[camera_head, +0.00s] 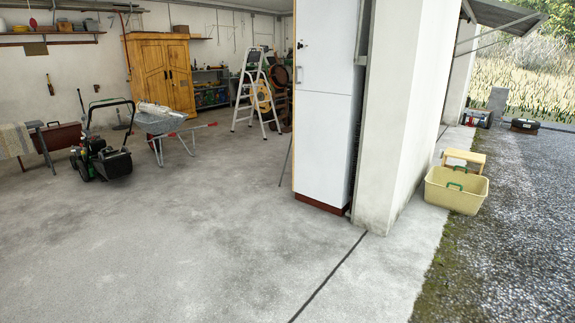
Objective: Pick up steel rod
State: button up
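A thin dark rod (286,160) stands tilted at the left side of a tall white cabinet (325,120), its lower end near the concrete floor. It is small in this view, and I cannot tell whether it is the steel rod. No other steel rod can be made out. My gripper is not in view.
Clear concrete floor (170,235) fills the foreground. A lawnmower (112,163), wheelbarrow (160,122), wooden wardrobe (160,75) and white stepladder (252,90) stand further back. A white pillar (395,120) is right of the cabinet; a yellow crate (456,195) sits outside on the right.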

aim_at(290, 145)
jog(key=i, duration=4.8)
jog(key=i+u, duration=0.1)
jog(key=i, duration=0.55)
jog(key=i+l+u, duration=0.1)
jog(key=i, duration=0.55)
jog(key=i+j+u, duration=0.2)
jog(key=i+u, duration=0.7)
jog(key=i, duration=0.15)
jog(key=i+j+u, duration=0.15)
jog(key=i, duration=1.75)
jog(key=i+z, duration=0.35)
jog(key=i, duration=0.35)
jog(key=i+j+z, duration=0.3)
jog(key=i, duration=0.4)
jog(key=i+z, duration=0.2)
jog(key=z, duration=0.3)
jog(key=i+z, duration=0.25)
jog(key=z, duration=0.2)
jog(key=i+j+z, duration=0.15)
jog(key=z, duration=0.35)
jog(key=i+j+z, duration=0.2)
jog(key=z, duration=0.25)
